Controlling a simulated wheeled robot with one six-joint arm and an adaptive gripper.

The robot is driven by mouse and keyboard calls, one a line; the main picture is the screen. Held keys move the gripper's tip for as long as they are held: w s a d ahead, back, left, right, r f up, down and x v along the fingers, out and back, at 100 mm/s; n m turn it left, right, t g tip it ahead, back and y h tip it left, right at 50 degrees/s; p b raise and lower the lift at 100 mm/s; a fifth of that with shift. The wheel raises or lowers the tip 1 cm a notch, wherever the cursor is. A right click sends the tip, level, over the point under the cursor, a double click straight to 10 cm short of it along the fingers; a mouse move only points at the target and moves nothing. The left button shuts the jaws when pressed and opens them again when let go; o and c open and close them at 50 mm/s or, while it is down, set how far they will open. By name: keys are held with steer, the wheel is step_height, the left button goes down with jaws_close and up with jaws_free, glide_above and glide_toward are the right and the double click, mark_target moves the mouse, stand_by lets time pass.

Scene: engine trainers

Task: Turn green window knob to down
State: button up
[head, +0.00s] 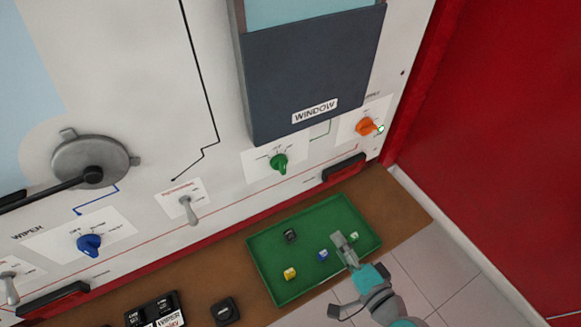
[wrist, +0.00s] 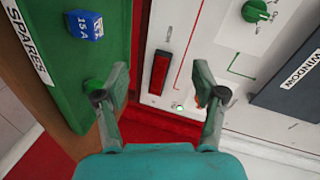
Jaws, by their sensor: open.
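The green window knob (head: 279,163) is on a white label plate on the panel, below the dark window box and left of the orange knob. Its handle looks roughly upright in the head view, but its exact setting is too small to read. It also shows at the top right of the wrist view (wrist: 255,11). My gripper (head: 345,243) is in front of the panel, over the right part of the green tray, lower right of the knob and apart from it. In the wrist view my gripper (wrist: 164,88) has its two fingers spread with nothing between them.
The dark window box (head: 310,75) stands out above the knob. An orange knob (head: 366,126) with a lit green lamp is to the right. A green tray (head: 262,262) with small coloured blocks lies on the brown ledge below. A red wall (head: 500,110) bounds the right side.

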steer(key=w+a+r+y, duration=0.3)
steer(key=w+r, duration=0.1)
steer(key=r, duration=0.1)
steer(key=n+g+y, duration=0.3)
steer(key=y, duration=0.1)
glide_toward(281, 165)
steer(key=f+x, duration=0.2)
steer(key=x, duration=0.7)
steer(key=shift+w, duration=0.5)
steer(key=shift+d, duration=0.15)
steer(key=c, duration=1.2)
